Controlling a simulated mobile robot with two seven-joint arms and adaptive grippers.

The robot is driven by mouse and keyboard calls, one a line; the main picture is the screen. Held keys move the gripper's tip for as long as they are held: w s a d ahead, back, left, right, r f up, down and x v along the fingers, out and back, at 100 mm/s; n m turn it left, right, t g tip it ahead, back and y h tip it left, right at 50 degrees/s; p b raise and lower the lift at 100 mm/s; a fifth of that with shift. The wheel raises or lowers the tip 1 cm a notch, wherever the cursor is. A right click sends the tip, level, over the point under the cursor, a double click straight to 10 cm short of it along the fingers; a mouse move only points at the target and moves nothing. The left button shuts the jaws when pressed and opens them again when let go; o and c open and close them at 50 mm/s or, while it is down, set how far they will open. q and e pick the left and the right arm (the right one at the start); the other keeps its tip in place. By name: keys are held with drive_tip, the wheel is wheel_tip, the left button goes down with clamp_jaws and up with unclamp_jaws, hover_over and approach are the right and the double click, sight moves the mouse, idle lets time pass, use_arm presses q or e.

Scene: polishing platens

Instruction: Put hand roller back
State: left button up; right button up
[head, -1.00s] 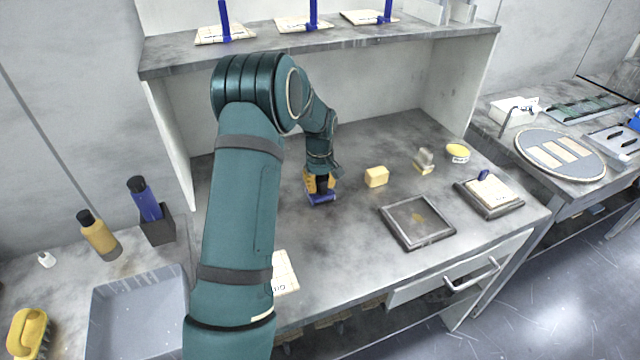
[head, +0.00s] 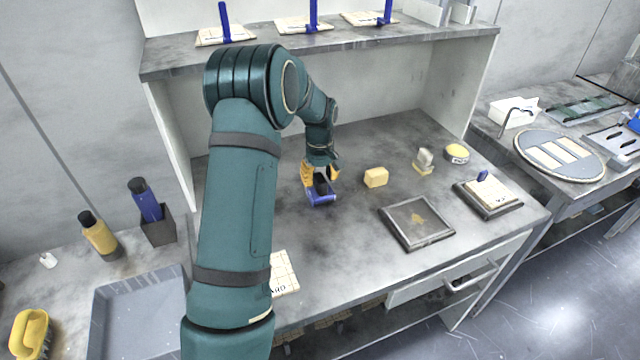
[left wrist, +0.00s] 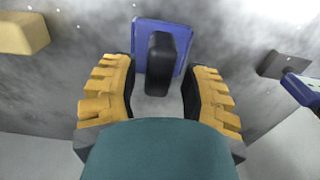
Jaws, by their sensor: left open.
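A blue flat piece with an upright black grip (head: 321,198) sits on the grey bench; I take it for the hand roller, though no roller drum shows. It also shows in the left wrist view (left wrist: 160,62). My left gripper (head: 321,174) is just above it, with its yellow-backed fingers spread. In the left wrist view the open left gripper (left wrist: 160,84) has one finger on each side of the black grip, with gaps showing. My right gripper is in neither view.
A yellow block (head: 376,177) stands right of the blue piece. A dark framed plate (head: 417,222) and a tray with a cream tile (head: 488,196) lie farther right. A blue bottle in a dark holder (head: 158,229) stands left. A shelf (head: 330,42) overhangs the back.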

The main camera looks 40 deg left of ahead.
sight(320, 177)
use_arm(q)
wheel_tip(320, 177, up, 9)
drive_tip(key=shift+r+p, duration=0.15)
drive_tip(key=shift+p, duration=0.45)
